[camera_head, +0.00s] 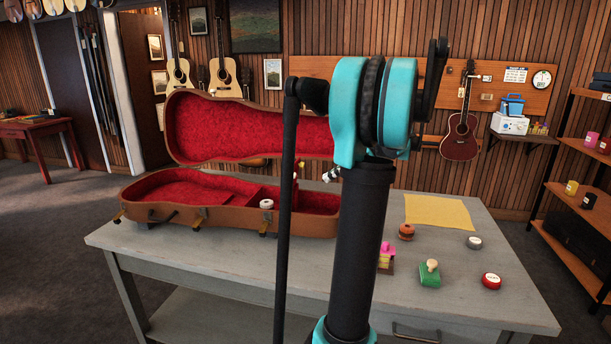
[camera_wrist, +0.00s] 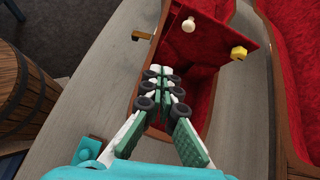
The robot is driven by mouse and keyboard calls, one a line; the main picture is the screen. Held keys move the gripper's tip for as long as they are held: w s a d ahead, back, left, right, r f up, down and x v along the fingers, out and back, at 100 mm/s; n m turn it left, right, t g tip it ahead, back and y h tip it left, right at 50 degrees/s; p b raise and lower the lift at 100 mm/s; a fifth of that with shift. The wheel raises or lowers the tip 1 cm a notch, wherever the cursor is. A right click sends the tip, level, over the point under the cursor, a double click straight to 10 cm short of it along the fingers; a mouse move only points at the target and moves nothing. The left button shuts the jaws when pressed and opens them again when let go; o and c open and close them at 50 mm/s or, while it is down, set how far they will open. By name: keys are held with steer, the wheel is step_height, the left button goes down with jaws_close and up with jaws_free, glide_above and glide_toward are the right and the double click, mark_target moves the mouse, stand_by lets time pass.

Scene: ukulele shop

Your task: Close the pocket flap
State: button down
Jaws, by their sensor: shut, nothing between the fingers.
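The open brown instrument case (camera_head: 190,213) lies on the table with its red-lined lid (camera_head: 235,128) raised behind it. In the wrist view, a red flap (camera_wrist: 222,28) stands raised at the far end of a red-lined pocket (camera_wrist: 205,95) in the case. A cream knob (camera_wrist: 188,25) and a small yellow piece (camera_wrist: 238,53) show at the flap. My gripper (camera_wrist: 166,76) is shut and empty over the pocket, short of the flap. It also shows partly in the head view (camera_head: 331,175). My arm hides the case's right end there.
A wooden barrel (camera_wrist: 30,85) stands beside the table.

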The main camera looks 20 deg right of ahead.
steer(key=d+r+m, duration=0.2)
steer(key=d+r, duration=0.1)
steer(key=d, duration=0.1)
steer(key=w+a+f, duration=0.4)
steer(key=w+a, duration=0.3)
steer(key=a, duration=0.3)
steer(key=shift+f+t+y, duration=0.15)
steer(key=shift+t+y, duration=0.25)
steer(key=w+a+r+g+h, duration=0.1)
steer(key=w+a+g+h, duration=0.6)
steer(key=a, duration=0.4)
steer(key=w+a+f+h, duration=0.2)
steer(key=w+a+f, duration=0.4)
steer(key=f, duration=0.3)
steer(key=shift+w+a+t, duration=0.2)
steer(key=shift+a+t, duration=0.1)
steer(key=shift+a, duration=0.45)
